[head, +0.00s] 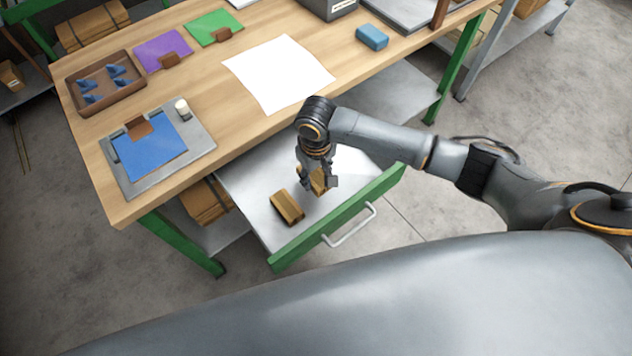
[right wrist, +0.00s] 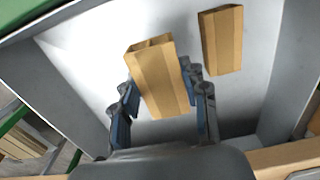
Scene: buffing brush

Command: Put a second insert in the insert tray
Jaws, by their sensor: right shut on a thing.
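A brown tray (head: 70,84) with several small blue pieces (head: 90,85) in it stands at the left end of the wooden table. My right gripper (head: 319,184) is inside the open drawer, shut on a tan block (right wrist: 160,80), with a finger on either side of it. I cannot tell whether this block is clear of the drawer floor. A second tan block (head: 288,206) lies on the drawer floor beside it, apart from my fingers; it also shows in the right wrist view (right wrist: 221,40). My left gripper is not in view.
The open drawer (head: 255,207) has a green front (head: 340,217) with a handle. On the table are a grey board with a blue sheet (head: 150,152), a white cylinder (head: 182,109), purple (head: 160,50) and green (head: 212,26) sheets, white paper (head: 278,72) and a blue block (head: 372,37).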

